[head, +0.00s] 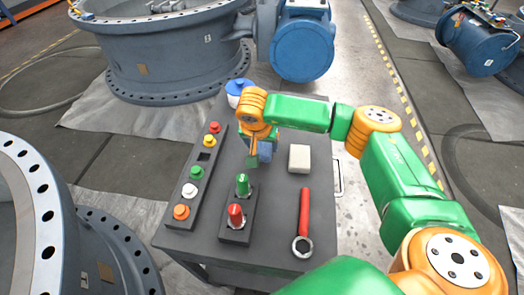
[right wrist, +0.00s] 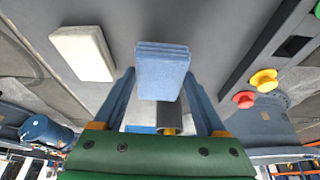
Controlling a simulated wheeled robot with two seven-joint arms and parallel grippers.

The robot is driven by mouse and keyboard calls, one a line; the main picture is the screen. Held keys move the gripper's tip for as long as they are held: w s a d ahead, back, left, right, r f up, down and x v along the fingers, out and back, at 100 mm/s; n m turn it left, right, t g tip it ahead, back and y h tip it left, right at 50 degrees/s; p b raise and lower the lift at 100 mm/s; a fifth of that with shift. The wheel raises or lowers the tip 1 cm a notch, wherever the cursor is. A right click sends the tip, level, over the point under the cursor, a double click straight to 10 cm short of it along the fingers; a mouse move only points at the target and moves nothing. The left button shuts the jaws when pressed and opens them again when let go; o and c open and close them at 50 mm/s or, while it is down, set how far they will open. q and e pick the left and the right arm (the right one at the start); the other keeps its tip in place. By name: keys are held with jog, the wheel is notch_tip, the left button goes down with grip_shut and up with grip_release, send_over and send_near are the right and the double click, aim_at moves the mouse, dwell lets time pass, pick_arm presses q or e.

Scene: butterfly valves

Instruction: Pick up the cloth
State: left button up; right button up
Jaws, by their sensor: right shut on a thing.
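The cloth is a folded blue block (head: 265,152), seen in the head view beside the fingers of my right gripper (head: 254,150), over the middle of the dark grey table. In the right wrist view the cloth (right wrist: 161,65) lies between the two fingertips of my right gripper (right wrist: 160,80), which is shut on it. The cloth is partly hidden by the gripper in the head view, and I cannot tell whether it touches the tabletop. My left gripper is not in view.
On the grey table (head: 190,235) are a white block (head: 299,158), a red-handled wrench (head: 304,215), a holder (head: 237,228) with a red and a green piece, a button strip (head: 197,175) and a blue-and-white item (head: 238,88). Large valves (head: 170,50) stand around.

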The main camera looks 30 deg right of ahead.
jog(key=s+a+r, duration=0.7)
jog(key=s+r, duration=0.3)
jog(key=s, duration=0.2)
jog(key=shift+a, duration=0.15)
